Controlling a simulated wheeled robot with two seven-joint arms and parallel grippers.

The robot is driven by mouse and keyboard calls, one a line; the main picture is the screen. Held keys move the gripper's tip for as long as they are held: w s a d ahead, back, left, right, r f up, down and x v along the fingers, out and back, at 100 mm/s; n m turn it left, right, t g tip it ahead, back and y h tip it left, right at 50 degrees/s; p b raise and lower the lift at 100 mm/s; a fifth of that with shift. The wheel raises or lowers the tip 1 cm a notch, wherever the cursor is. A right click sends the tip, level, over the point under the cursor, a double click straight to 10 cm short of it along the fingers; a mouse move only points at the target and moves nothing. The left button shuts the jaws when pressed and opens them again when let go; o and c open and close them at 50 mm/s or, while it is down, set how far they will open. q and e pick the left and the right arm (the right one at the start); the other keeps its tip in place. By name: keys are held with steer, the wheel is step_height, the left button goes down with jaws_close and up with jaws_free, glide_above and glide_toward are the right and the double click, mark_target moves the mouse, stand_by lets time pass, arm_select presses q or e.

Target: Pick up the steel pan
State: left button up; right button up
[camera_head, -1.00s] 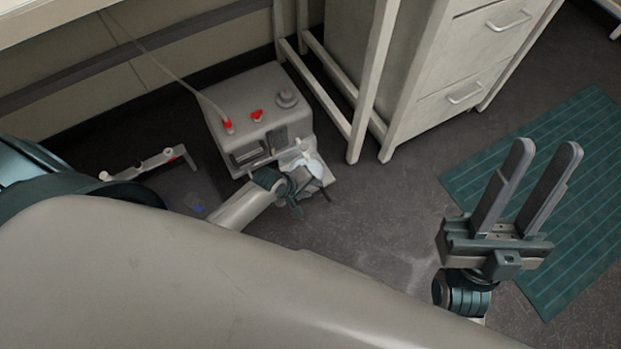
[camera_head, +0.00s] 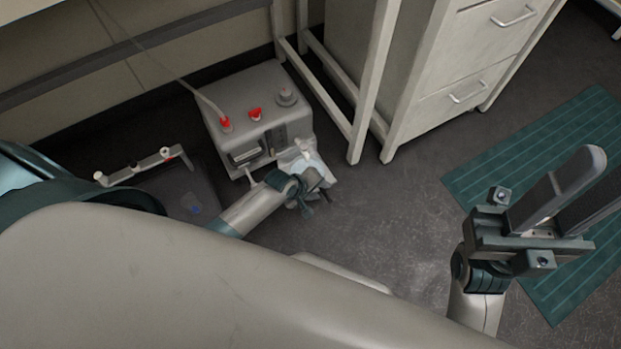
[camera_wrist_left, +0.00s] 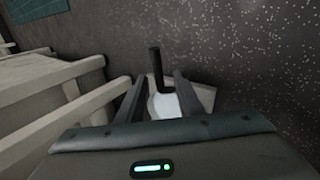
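A pale, bluish-white rounded piece, which looks like the steel pan (camera_wrist_left: 167,106), lies between the fingers of my left gripper (camera_wrist_left: 160,82) in the left wrist view. A dark upright bar (camera_wrist_left: 156,65) stands at it. In the head view the pale piece (camera_head: 312,163) is at the front right of a grey device (camera_head: 255,105), partly hidden by my left gripper (camera_head: 318,188). The left fingers are apart, with no clear contact visible. My right gripper (camera_head: 592,185) is open and empty at the right edge, far from the device.
A white drawer cabinet (camera_head: 440,85) and frame leg (camera_head: 372,85) stand right of the device. A cable runs to the device top. A small rail (camera_head: 140,165) lies at left. A green mat (camera_head: 480,180) lies on the floor at right; the dark floor (camera_head: 400,200) between is clear.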

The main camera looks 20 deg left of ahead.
arm_select(q)
steer(key=shift+b+x, duration=0.45)
steer(key=shift+x, duration=0.8)
steer(key=shift+c, duration=0.5)
jaws_close()
